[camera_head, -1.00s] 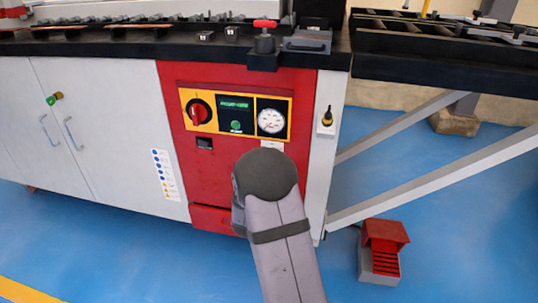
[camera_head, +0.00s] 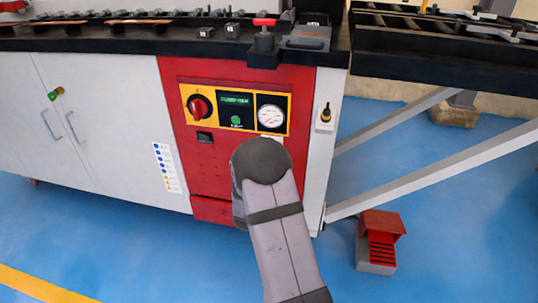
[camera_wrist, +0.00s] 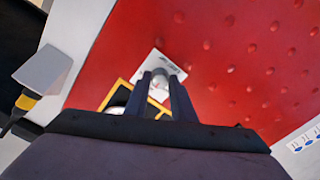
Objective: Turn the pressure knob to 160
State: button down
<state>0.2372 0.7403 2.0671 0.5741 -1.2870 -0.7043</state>
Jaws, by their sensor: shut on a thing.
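The round pressure gauge (camera_head: 271,115) has a white face at the right end of the yellow-framed panel. Its reading is too small to make out. In the wrist view my gripper (camera_wrist: 162,80) has its two dark fingers on either side of a small silver knob (camera_wrist: 160,72) at the white label (camera_wrist: 143,72). The fingers are shut on this knob. In the head view my arm covers the knob and my gripper. The white label (camera_head: 270,144) shows partly below the gauge.
A red rotary switch (camera_head: 200,106) and a green-lit display (camera_head: 237,100) sit left of the gauge. A yellow-and-black fitting (camera_head: 326,114) is on the grey side panel. A red foot pedal (camera_head: 380,240) stands on the blue floor.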

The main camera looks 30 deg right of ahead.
jog(key=c, duration=1.5)
grip_release()
jog(key=p+v, duration=0.1)
jog(key=v, duration=0.6)
jog(key=shift+s+a, duration=0.15)
